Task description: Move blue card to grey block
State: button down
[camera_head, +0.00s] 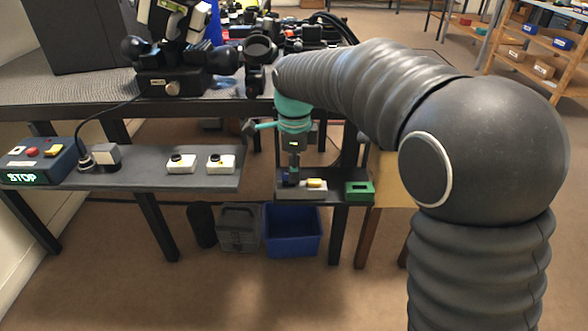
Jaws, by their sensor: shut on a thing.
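My gripper (293,172) points down over the small shelf at centre and is shut on a small dark blue piece, which looks like the blue card (291,180). The blue card is at the left end of a light grey block (312,194), in front of or just above it. I cannot tell whether it touches the block. A yellow piece (315,183) sits on the block's top, right of the blue card. My fingers are small and dark here, and they partly hide the card.
A green block (360,191) stands right of the grey block. Two white blocks (181,164) sit on the left shelf (140,178), with a control box (36,163) at its left end. A blue bin (293,231) stands on the floor below. Equipment crowds the upper table.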

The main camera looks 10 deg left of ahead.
jog(key=shift+f+b, duration=0.3)
jog(key=shift+f, duration=0.7)
dwell(0.8)
jog(key=c, duration=1)
grip_release()
notch_tip(320, 180, up, 12)
jog(key=shift+r, duration=0.1)
